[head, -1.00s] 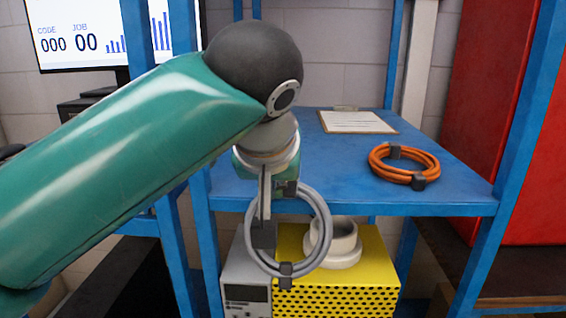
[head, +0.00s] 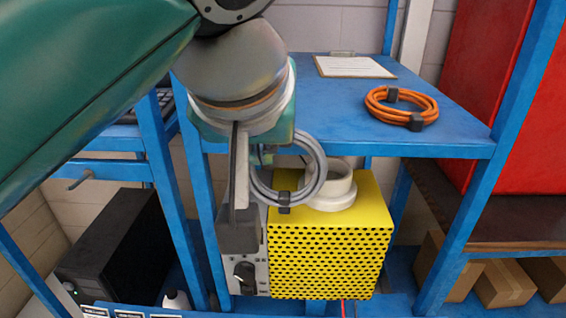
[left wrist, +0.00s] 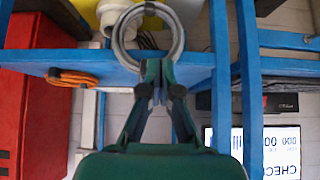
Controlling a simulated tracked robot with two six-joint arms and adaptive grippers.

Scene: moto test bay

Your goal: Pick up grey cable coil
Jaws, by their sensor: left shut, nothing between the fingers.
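The grey cable coil (head: 322,168) is a ring with dark clips, upright in front of the shelf's front edge in the head view. What supports it cannot be seen. My left gripper is partly hidden behind my wrist in the head view, beside the coil's upper left. In the left wrist view my left gripper (left wrist: 158,82) is shut and empty. Its fingertips overlap the near rim of the coil (left wrist: 117,38) there; whether they touch cannot be told. My right gripper is not in view.
An orange cable coil (head: 376,106) and a clipboard (head: 352,67) lie on the blue shelf (head: 400,145). Below are a yellow perforated box (head: 325,260) and a white ring-shaped part (head: 338,197). Blue posts flank the shelf, and a red cabinet (head: 490,90) stands at right.

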